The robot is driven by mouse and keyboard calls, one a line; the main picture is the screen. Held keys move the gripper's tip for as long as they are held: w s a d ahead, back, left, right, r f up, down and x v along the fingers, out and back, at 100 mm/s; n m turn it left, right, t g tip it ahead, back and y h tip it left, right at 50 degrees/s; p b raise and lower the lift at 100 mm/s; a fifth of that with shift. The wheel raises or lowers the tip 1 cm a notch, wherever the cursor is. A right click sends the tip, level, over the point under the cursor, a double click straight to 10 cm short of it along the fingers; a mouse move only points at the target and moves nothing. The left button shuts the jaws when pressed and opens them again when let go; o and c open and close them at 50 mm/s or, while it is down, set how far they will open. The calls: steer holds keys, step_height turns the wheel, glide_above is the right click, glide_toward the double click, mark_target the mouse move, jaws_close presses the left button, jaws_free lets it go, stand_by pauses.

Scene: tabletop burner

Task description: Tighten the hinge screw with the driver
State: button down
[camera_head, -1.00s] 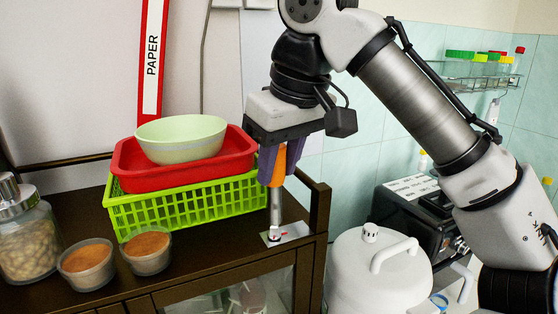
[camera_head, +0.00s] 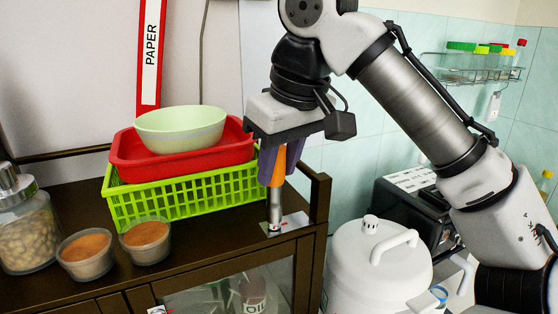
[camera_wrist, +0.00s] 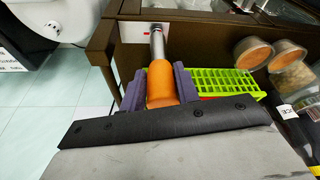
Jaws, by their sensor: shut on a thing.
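My gripper (camera_head: 276,163) is shut on the driver's orange handle (camera_head: 277,168), with a purple finger on either side. The driver is almost upright, its metal shaft (camera_head: 274,207) pointing down. In the wrist view the handle (camera_wrist: 161,85) and shaft (camera_wrist: 157,45) also show, running to a pale hinge plate (camera_wrist: 131,32). In the head view the plate (camera_head: 295,222) lies on the dark cabinet top near its front right corner. The tip is at or just above the plate's left, front part; I cannot tell whether it touches. The screw is hidden or too small to make out.
A green basket (camera_head: 185,197) with a red tray (camera_head: 125,160) and pale bowl (camera_head: 180,130) stands close left of the driver. Two filled cups (camera_head: 146,242) and a jar (camera_head: 28,230) are farther left. A raised rail (camera_head: 320,200) borders the right. A white canister (camera_head: 375,270) stands beyond.

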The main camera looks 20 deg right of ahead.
steer(key=shift+f, duration=0.6)
steer(key=c, duration=0.9)
jaws_free()
steer(key=shift+c, duration=0.2)
steer(key=shift+p+v, duration=0.35)
steer(key=shift+v, duration=3.45)
